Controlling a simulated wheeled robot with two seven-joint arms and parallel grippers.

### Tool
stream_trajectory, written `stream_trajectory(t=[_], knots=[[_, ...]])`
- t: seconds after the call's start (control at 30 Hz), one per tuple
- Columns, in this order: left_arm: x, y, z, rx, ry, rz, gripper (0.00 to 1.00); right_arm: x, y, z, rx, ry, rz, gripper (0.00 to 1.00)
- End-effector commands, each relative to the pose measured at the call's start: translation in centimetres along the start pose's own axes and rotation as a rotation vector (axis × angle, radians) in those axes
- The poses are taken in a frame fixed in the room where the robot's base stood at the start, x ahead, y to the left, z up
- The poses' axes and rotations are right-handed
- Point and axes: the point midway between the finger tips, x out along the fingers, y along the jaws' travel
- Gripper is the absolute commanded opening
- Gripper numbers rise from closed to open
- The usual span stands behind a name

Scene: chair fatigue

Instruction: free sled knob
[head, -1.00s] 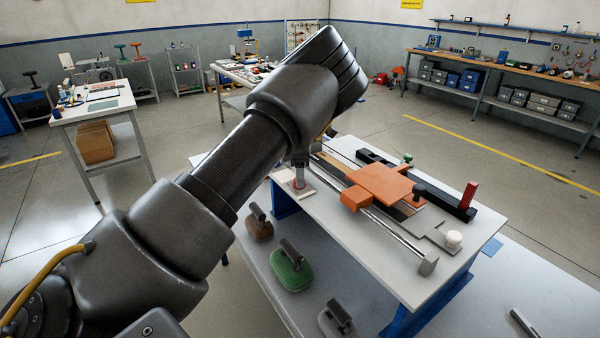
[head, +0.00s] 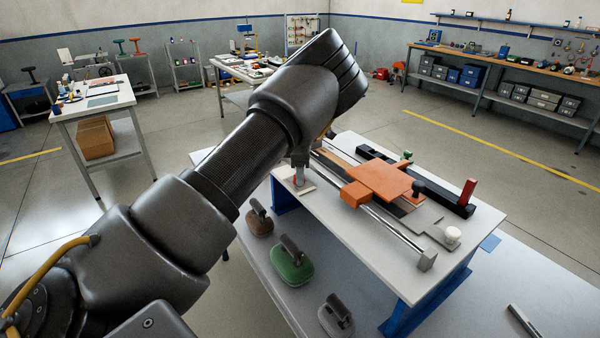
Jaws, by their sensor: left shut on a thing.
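The orange sled (head: 380,177) sits across the rails of a fixture on the white bench top. An orange block (head: 355,195) is at its near left side. A black knob (head: 418,187) stands at the sled's right edge, and a white knob (head: 452,234) stands on the grey plate at the right end. My left gripper (head: 300,161) points down at the fixture's left end, partly hidden by my own arm. It is shut on a slim grey post (head: 300,174) above a small pale plate with a red mark. My right gripper is not in view.
A red handle (head: 467,192) stands on the black bar behind the sled. A small green knob (head: 407,155) is beyond the sled. Brown (head: 259,222), green (head: 292,265) and grey (head: 336,318) handled pads lie on the lower surface in front. The bench top's near right part is clear.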

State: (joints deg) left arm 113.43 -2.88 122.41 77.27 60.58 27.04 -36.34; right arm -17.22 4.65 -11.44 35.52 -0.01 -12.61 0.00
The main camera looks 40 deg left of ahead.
Motion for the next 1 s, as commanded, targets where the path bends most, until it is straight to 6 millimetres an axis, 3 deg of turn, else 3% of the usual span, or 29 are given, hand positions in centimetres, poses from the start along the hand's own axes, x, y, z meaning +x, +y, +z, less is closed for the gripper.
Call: stream_trajectory(t=[0.37,1.0], knots=[[-0.1,0.1,0.1,-0.169,0.014,0.001,0.08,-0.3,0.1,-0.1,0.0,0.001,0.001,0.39],[-0.2,0.4,0.1,-0.768,0.057,0.003,0.08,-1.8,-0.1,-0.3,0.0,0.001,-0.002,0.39]])
